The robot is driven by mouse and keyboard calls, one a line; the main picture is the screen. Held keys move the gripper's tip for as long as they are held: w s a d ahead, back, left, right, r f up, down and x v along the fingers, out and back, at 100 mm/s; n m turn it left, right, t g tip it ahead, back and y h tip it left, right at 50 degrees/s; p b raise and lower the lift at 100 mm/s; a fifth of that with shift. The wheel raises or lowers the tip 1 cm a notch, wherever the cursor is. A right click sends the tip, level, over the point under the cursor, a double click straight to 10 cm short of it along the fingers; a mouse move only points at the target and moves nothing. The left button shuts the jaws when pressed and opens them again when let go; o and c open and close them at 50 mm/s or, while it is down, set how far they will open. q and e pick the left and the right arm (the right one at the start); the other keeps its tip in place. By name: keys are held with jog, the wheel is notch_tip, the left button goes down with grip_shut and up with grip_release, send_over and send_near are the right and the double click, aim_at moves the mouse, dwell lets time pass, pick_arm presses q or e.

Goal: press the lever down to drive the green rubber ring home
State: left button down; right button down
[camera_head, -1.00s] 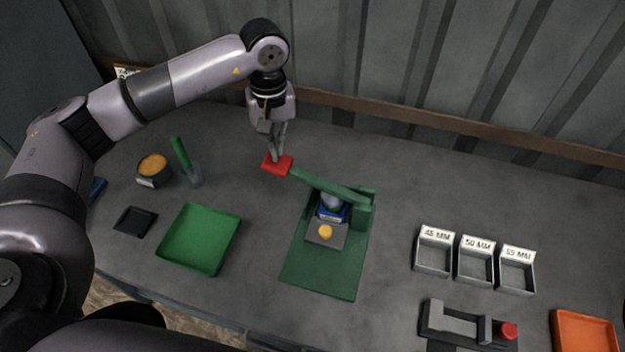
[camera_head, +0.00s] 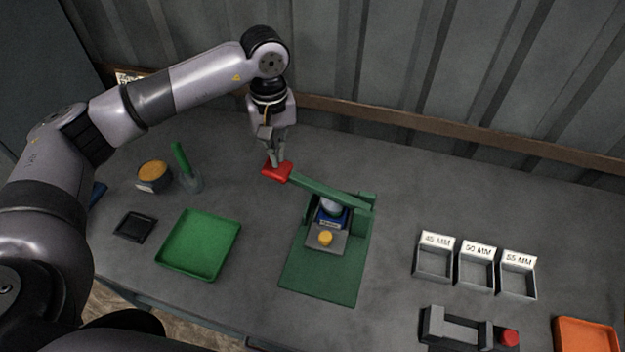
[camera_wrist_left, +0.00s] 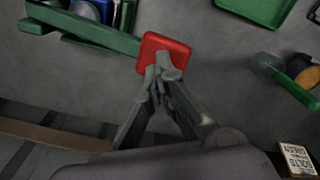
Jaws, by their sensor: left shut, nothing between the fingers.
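The green press (camera_head: 325,274) stands on the table with its green lever (camera_head: 325,191) reaching left to a red end pad (camera_head: 277,172). My left gripper (camera_head: 275,163) is shut and empty, pointing down with its fingertips at the red pad. In the left wrist view the shut fingertips (camera_wrist_left: 160,68) overlap the red pad (camera_wrist_left: 165,50); they appear to touch its top. Under the lever sits a blue and silver part (camera_head: 331,212), with a yellow piece (camera_head: 325,237) on a grey block in front. I cannot make out the green rubber ring. My right gripper is not in view.
A green tray (camera_head: 199,245), a black tray (camera_head: 134,227), an orange-filled cup (camera_head: 153,175) and a green-handled brush (camera_head: 184,165) lie left. Labelled bins (camera_head: 476,268), a red-knobbed fixture (camera_head: 470,330) and an orange tray (camera_head: 587,336) stand right. A wall closes the back.

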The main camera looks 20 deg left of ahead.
aim_at(279, 169)
pick_arm(q)
jog(key=shift+f, duration=0.15)
dwell(0.3)
notch_tip(279, 169, down, 8)
jog(key=b, duration=0.7)
jog(key=shift+r, duration=0.25)
dwell(1.2)
jog(key=shift+s+d+r, duration=0.1)
jog(key=shift+r, duration=0.05)
notch_tip(279, 169, up, 2)
jog(key=shift+p, duration=0.6)
jog(key=shift+r+p, duration=2.25)
jog(key=shift+r, duration=2.3)
